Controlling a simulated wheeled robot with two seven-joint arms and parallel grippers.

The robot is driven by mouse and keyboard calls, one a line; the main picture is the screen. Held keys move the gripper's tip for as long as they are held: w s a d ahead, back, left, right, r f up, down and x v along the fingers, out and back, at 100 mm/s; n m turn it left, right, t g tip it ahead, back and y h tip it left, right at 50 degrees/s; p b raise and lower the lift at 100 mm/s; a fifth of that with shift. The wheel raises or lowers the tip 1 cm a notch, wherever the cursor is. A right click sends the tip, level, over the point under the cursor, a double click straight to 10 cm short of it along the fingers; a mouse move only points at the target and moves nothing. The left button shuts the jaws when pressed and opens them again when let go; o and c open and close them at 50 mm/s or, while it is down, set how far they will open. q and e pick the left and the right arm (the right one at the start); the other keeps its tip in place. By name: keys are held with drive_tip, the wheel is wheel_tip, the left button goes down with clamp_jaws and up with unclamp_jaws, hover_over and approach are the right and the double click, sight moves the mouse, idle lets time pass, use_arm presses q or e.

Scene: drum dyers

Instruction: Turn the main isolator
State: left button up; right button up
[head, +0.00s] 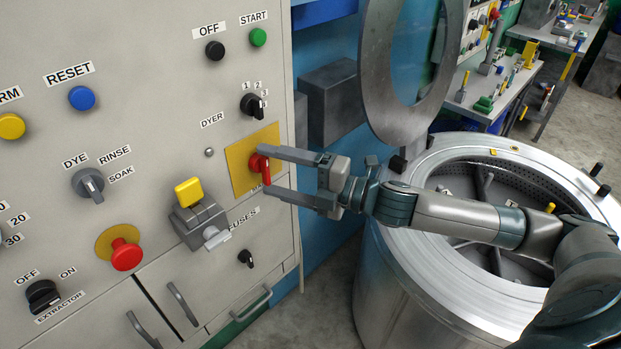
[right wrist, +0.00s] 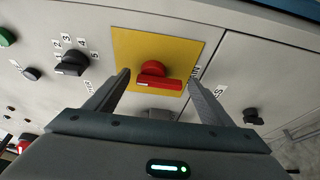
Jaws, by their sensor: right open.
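The main isolator is a red rotary handle (head: 261,168) on a square yellow plate (head: 240,160), low on the right part of the grey control panel. It also shows in the right wrist view as a red handle (right wrist: 158,77) on the yellow plate (right wrist: 187,46). My right gripper (head: 262,170) is open, with one finger above and one below the red handle in the head view. In the right wrist view the handle lies between and just beyond the fingertips; I cannot tell whether either finger touches it. A label beside the plate is partly hidden by a finger. My left gripper is out of view.
A black dyer selector (head: 252,105) is above the plate. A yellow-topped switch (head: 190,192) and a black fuses knob (head: 246,258) are close by. A red mushroom button (head: 127,256) is lower left. A steel drum (head: 400,290) with a raised lid (head: 376,60) stands right, under my right arm.

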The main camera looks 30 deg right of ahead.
drive_tip(key=b+v, duration=0.6)
drive_tip(key=v, duration=1.1)
drive_tip(key=shift+d, duration=0.2)
idle(1.1)
drive_tip(key=shift+s, duration=0.1)
idle(0.6)
